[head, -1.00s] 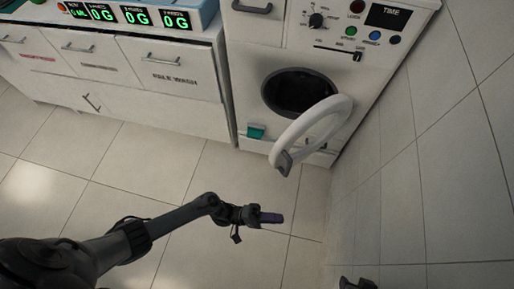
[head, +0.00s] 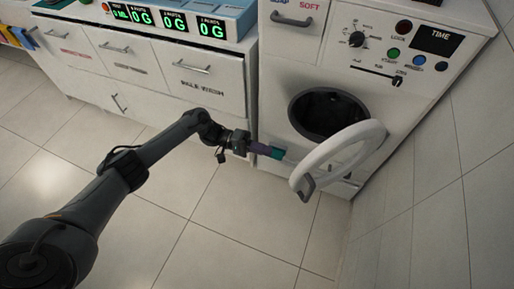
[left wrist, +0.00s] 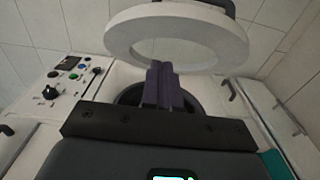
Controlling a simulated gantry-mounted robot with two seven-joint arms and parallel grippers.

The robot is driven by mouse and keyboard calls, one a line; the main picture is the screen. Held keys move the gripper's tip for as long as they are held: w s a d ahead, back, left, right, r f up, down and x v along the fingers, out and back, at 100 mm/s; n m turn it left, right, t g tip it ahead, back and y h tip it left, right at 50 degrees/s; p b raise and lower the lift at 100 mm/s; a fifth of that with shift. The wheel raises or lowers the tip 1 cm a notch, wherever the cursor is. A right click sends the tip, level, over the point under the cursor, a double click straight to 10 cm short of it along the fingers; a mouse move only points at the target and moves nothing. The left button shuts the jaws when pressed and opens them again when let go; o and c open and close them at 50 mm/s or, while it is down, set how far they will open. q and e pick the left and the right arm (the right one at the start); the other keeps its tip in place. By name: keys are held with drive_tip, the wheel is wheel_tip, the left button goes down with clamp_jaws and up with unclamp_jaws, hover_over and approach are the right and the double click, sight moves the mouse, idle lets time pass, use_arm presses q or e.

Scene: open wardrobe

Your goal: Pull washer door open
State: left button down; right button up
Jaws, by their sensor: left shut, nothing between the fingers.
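The white washer (head: 370,70) stands at the right with its round ring-shaped door (head: 341,158) swung open, away from the dark drum opening (head: 325,112). A grey handle (head: 305,188) sits on the door's free edge. My left gripper (head: 272,151) is shut and empty, left of the door and below the drum opening, apart from the handle in the head view. In the left wrist view the shut fingers (left wrist: 160,85) point toward the door ring (left wrist: 178,38), with the drum opening partly hidden behind them. My right gripper is not in view.
White drawers (head: 205,75) with digital displays (head: 160,22) on top stand left of the washer. A tiled wall (head: 435,190) is close on the right. The tiled floor (head: 235,235) in front is clear.

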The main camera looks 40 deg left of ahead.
use_arm(q)
drive_tip(key=d, duration=0.9)
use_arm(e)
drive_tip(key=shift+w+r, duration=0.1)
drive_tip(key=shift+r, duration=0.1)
use_arm(q)
drive_tip(key=shift+s, duration=0.15)
